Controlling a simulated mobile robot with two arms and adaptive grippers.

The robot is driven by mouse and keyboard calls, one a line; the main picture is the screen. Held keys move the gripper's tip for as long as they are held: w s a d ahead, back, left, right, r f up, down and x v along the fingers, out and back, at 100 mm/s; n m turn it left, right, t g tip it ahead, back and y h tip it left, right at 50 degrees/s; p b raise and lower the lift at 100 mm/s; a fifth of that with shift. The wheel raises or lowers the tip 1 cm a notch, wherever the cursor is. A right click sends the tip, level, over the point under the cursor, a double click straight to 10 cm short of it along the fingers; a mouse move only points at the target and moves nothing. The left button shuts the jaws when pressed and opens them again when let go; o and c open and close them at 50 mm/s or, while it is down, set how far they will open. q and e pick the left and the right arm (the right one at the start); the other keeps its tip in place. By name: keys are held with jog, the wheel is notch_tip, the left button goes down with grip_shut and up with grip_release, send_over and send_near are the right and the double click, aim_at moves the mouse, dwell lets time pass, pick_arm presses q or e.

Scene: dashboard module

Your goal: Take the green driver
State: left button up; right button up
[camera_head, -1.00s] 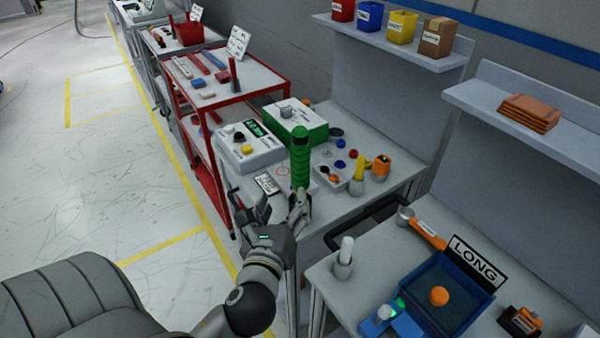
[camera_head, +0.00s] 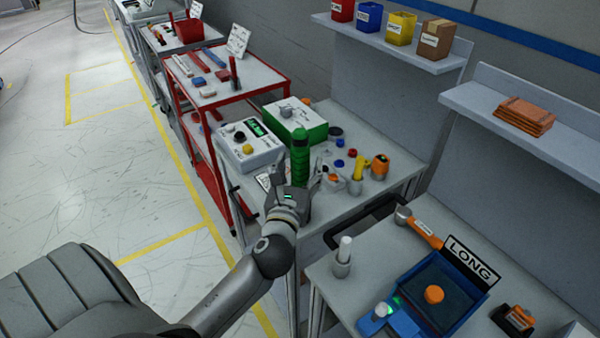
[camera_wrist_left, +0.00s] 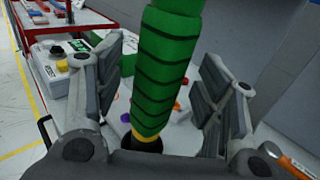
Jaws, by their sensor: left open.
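The green driver (camera_head: 300,155) stands upright at the near part of the grey bench, its ribbed green handle uppermost. My left gripper (camera_head: 298,182) is at the driver's lower part, with its fingers pointing away from me. In the left wrist view the green driver (camera_wrist_left: 164,65) rises between the two spread fingers of my left gripper (camera_wrist_left: 165,90). Gaps show between the handle and both fingers. A yellow ring and dark base show at the handle's lower end. My right gripper is not in view.
A grey control box (camera_head: 250,146) and a green-and-white box (camera_head: 296,122) stand behind the driver. A yellow-handled tool (camera_head: 359,168) in a holder and small coloured parts are to its right. A blue tray (camera_head: 442,296) lies on the nearer bench. A red cart (camera_head: 225,85) stands behind.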

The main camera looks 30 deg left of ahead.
pick_arm(q)
jog(key=shift+x, duration=0.8)
jog(key=shift+s, duration=0.1)
jog(key=shift+c, duration=0.7)
grip_shut()
jog(key=shift+r, duration=0.1)
